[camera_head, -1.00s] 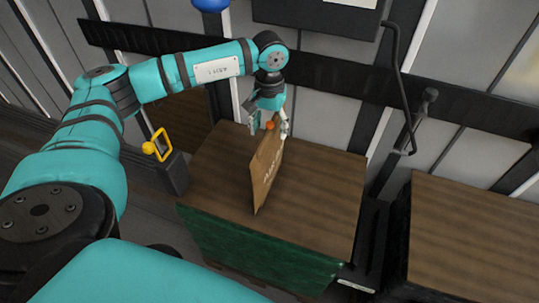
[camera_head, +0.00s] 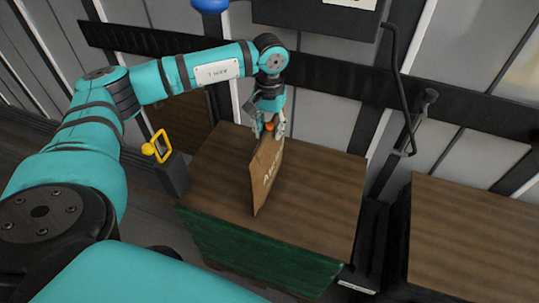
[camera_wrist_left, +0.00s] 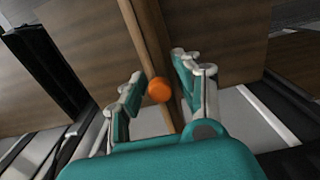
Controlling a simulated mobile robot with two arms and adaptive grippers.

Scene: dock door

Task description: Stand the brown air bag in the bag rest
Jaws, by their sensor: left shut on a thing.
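The brown air bag (camera_head: 266,177) is a flat, upright panel with pale lettering and an orange knob at its top. It stands over the wooden top of a green-sided stand (camera_head: 325,198). My left gripper (camera_head: 269,131) is shut on the bag's upper edge from above. In the left wrist view the bag (camera_wrist_left: 149,40) shows nearly edge-on between the fingers (camera_wrist_left: 160,92), with the orange knob (camera_wrist_left: 159,90) close to them. I cannot tell whether its lower edge touches the wood. I cannot make out a bag rest for certain. My right gripper is not in view.
A dark block with a yellow loop (camera_head: 160,146) stands left of the wooden top. Another wooden top (camera_head: 475,240) lies to the right across a dark gap. A black bent bar (camera_head: 397,80) hangs before the wall behind. The wood right of the bag is clear.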

